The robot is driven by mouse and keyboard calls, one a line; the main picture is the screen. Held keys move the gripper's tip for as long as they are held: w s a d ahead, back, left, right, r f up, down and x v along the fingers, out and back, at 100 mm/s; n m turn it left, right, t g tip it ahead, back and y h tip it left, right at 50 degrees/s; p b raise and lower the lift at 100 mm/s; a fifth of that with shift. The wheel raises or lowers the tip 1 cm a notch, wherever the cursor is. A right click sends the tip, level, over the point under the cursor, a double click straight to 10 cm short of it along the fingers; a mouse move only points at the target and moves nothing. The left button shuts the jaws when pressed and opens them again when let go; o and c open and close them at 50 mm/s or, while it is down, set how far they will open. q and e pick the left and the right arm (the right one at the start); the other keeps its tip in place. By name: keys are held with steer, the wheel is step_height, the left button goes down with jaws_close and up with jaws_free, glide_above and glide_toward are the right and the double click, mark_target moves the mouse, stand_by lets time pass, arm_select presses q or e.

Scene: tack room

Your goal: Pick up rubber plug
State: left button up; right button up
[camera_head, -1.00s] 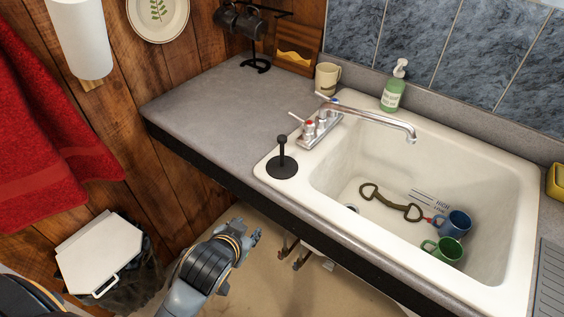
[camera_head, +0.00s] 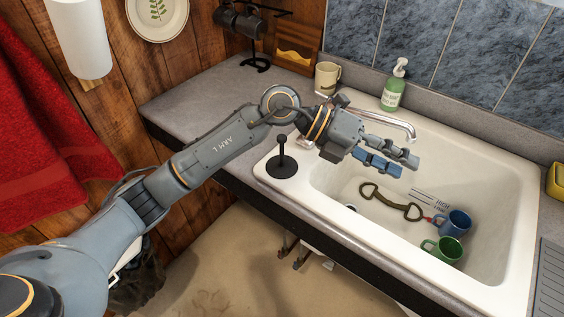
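The black rubber plug (camera_head: 281,167) stands upright on the left corner of the white sink's rim, its round base flat and its thin knobbed stem pointing up. My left gripper (camera_head: 404,166) is above the sink basin, to the right of the plug and apart from it. Its two fingers point right and show a gap between them, with nothing held. Its forearm passes behind the plug in the picture and covers part of the tap's base. My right gripper is not in view.
The sink (camera_head: 500,230) holds a bone-shaped metal piece (camera_head: 390,203), a blue mug (camera_head: 455,222) and a green mug (camera_head: 445,249). The tap (camera_head: 385,122) arches close behind my gripper. A soap bottle (camera_head: 393,92) and beige mug (camera_head: 327,76) stand behind. The left counter (camera_head: 195,110) is largely clear.

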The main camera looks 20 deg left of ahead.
arm_select(q)
steer(key=w+a+f+y, duration=0.45)
steer(key=a+y, duration=0.25)
steer(key=a, duration=0.2)
steer(key=n+t+y+p, duration=0.2)
steer(key=y, duration=0.5)
glide_above(283, 164)
steer(key=f, duration=0.5)
steer(key=shift+s+a+f, duration=0.1)
steer(key=shift+a+f, duration=0.2)
steer(key=shift+f, duration=0.1)
steer(key=f+p, duration=0.1)
steer(key=f, duration=0.1)
steer(key=w+f+p, duration=0.1)
steer(key=f+p, duration=0.1)
steer(key=shift+d+f, duration=0.1)
steer(key=shift+f, duration=0.6)
steer(key=shift+c, duration=0.5)
jaws_close()
